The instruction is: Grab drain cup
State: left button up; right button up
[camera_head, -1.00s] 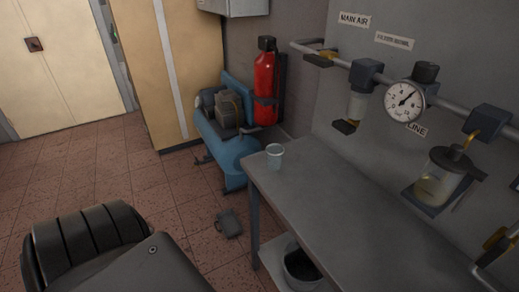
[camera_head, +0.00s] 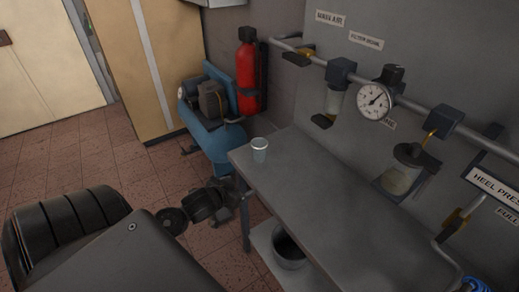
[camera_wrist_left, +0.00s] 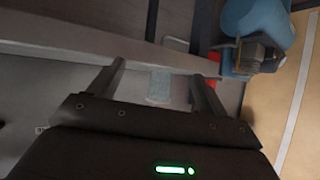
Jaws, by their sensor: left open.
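The drain cup, a small clear bluish cup (camera_head: 260,151), stands upright at the near left corner of the grey bench (camera_head: 330,205). My left arm comes in from the lower left, and my left gripper (camera_head: 226,198) is low beside the bench's left end, partly hard to make out against the floor. In the left wrist view my left gripper (camera_wrist_left: 160,72) is open, one finger to each side in the picture. The cup (camera_wrist_left: 159,88) shows between the fingers, pale and see-through; I cannot tell how far beyond them it is. My right gripper is not in view.
A dark bucket (camera_head: 289,250) stands under the bench. A blue compressor (camera_head: 222,148) and red fire extinguisher (camera_head: 247,75) are behind the bench end. A pipe with a gauge (camera_head: 375,101) and glass bowls (camera_head: 400,178) runs along the wall.

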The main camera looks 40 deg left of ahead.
aim_at(255, 149)
pick_arm(q)
jog(key=w+a+r+t, duration=0.1)
jog(key=w+r, duration=0.1)
jog(key=w, duration=0.1)
jog(key=w+a+r+t, duration=0.1)
jog(key=w+r, duration=0.1)
jog(key=w, duration=0.1)
jog(key=w+a+r+t, duration=0.1)
jog(key=w+a+r, duration=0.1)
jog(key=w, duration=0.2)
jog(key=shift+r+p, duration=0.2)
jog(key=shift+p, duration=0.2)
jog(key=shift+w+f, duration=0.1)
jog(key=shift+w, duration=0.1)
jog(key=shift+w+f, duration=0.1)
jog(key=shift+w, duration=0.25)
jog(key=x, duration=0.2)
jog(key=p+x, duration=0.1)
jog(key=x, duration=0.1)
jog(key=shift+w+d+f, duration=0.1)
jog(key=shift+w+f, duration=0.05)
jog(key=shift+f, duration=0.25)
jog(key=c, duration=1)
